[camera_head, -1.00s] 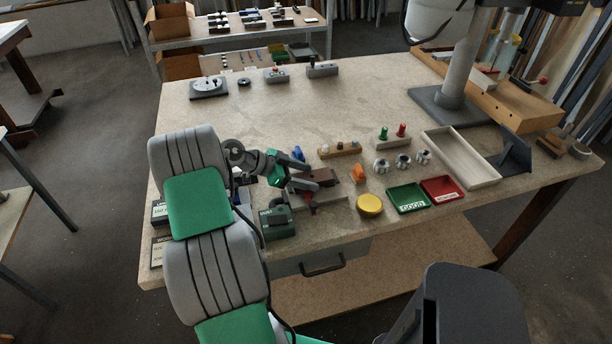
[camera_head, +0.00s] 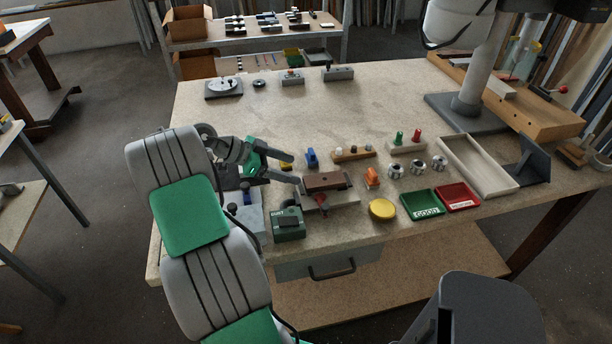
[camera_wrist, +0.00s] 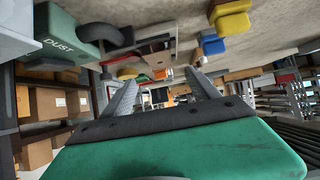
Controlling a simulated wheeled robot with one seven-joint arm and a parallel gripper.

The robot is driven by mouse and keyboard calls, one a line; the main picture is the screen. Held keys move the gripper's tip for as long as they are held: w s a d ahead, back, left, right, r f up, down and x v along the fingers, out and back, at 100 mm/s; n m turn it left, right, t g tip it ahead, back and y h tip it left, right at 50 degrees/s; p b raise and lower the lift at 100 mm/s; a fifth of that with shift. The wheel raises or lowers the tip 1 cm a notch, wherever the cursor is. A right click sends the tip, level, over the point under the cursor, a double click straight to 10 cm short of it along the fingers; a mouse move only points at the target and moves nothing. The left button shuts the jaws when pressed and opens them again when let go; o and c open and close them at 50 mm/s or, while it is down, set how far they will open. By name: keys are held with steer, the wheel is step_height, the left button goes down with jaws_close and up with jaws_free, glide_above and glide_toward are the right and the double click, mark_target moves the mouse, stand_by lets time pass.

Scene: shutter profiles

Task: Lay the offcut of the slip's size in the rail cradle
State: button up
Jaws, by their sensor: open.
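My gripper (camera_head: 294,169) is open above the left part of the bench, with nothing seen between its fingers; its open fingers also show in the wrist view (camera_wrist: 160,76). Small coloured pieces lie near it: a blue one (camera_head: 312,158) just right of the fingertips and an orange one (camera_head: 372,178) further right. Yellow pieces (camera_wrist: 232,24) and a blue piece (camera_wrist: 211,45) show in the wrist view. A brown block on a grey base (camera_head: 325,182) stands just right of and below the fingers. I cannot tell which pieces are the slip, the matching offcut or the rail cradle.
A green DUST box (camera_head: 288,224) stands at the front edge. A yellow round lid (camera_head: 382,209), a green GOOD tray (camera_head: 422,204) and a red tray (camera_head: 458,196) lie to the right. A long pale tray (camera_head: 476,166) lies beyond. The bench's back middle is clear.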

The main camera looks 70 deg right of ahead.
steer(key=w+a+r+n+t+h, duration=0.1)
steer(key=w+a+r+n+t, duration=0.15)
steer(key=w, duration=0.25)
steer(key=w+a+r+n+t, duration=0.1)
steer(key=w+a+n, duration=0.15)
steer(key=w, duration=0.25)
steer(key=w+a+r+n+t, duration=0.1)
steer(key=w+a+n+t, duration=0.75)
steer(key=a, duration=0.75)
steer(key=s+a+f+n+t+y, duration=0.1)
steer(key=s+a+n+y, duration=0.2)
steer(key=a+n, duration=1.4)
steer(key=a+y, duration=0.3)
steer(key=a, duration=0.8)
steer(key=shift+s+a+f+y, duration=0.15)
steer(key=shift+s+f+y, duration=0.1)
steer(key=shift+y, duration=0.15)
